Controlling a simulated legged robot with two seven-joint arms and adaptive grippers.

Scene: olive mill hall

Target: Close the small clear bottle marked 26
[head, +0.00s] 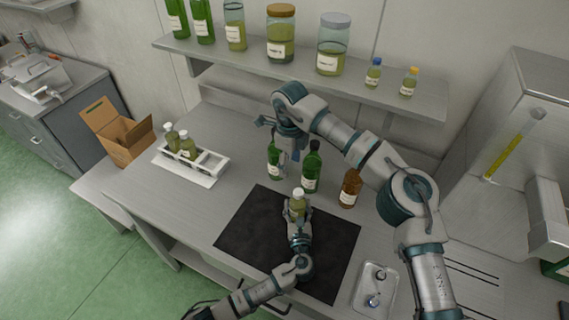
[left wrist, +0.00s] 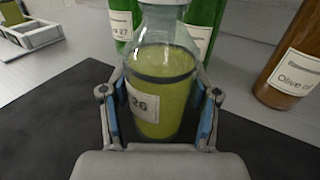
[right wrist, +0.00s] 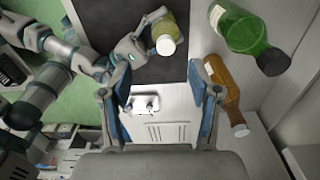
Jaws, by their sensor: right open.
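The small clear bottle marked 26 (left wrist: 160,95) holds yellow-green oil and stands upright over the dark mat. My left gripper (head: 298,214) has its fingers on both sides of the bottle, which also shows in the head view (head: 298,206). A white cap (right wrist: 166,45) shows on the bottle's top in the right wrist view; how tightly it sits I cannot tell. In the left wrist view the top is cut off by the frame edge. My right gripper (right wrist: 163,98) is open and empty, up behind the bottle and above the green bottles.
Green bottles (head: 312,168) and a brown bottle (head: 350,188) stand behind the mat (head: 245,235). A small metal tray (head: 365,301) with small items lies right of it. A white rack (head: 205,178) with bottles and a cardboard box (head: 125,150) are left. A shelf (head: 220,58) overhangs the back.

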